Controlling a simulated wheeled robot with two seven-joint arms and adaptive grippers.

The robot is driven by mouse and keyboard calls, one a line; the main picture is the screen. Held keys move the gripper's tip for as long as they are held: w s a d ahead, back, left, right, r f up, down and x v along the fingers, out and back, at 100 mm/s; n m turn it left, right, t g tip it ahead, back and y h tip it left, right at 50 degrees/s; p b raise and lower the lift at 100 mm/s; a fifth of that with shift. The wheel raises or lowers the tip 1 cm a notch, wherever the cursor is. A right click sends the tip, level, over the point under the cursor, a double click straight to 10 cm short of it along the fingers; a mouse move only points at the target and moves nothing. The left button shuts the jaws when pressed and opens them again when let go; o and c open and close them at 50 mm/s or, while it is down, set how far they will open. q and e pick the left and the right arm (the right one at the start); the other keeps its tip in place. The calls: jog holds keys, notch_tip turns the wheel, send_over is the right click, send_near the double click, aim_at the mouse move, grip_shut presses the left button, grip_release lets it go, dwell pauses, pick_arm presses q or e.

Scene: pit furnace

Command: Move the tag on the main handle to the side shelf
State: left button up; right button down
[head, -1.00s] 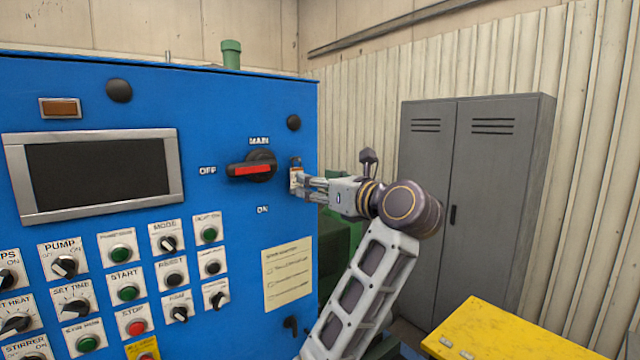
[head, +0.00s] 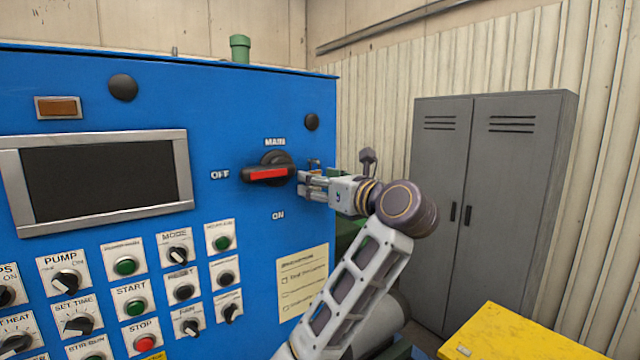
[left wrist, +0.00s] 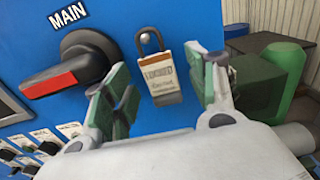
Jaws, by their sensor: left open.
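The main handle (head: 268,174) is a black rotary switch with a red bar on the blue panel, pointing towards OFF; it also shows in the left wrist view (left wrist: 65,75). The tag (left wrist: 158,73), a small white and orange label with a metal shackle, hangs upright just right of the handle. In the head view my gripper mostly hides it. My left gripper (head: 304,186) is open at the panel. In the left wrist view its green-padded fingers (left wrist: 160,98) stand on either side of the tag, with gaps visible. My right gripper is not in view. I cannot identify the side shelf for certain.
A yellow flat-topped surface (head: 510,338) stands at the lower right. A grey locker (head: 450,200) stands behind it. Knobs and buttons (head: 130,265) fill the panel below the screen (head: 100,180). Green equipment (left wrist: 275,75) lies beyond the panel's right edge.

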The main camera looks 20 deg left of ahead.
pick_arm(q)
jog(key=shift+c, duration=0.5)
jog(key=c, duration=1)
jog(key=shift+r, duration=0.35)
jog(key=shift+b+v, duration=0.55)
jog(key=shift+v, duration=2.4)
dwell(1.0)
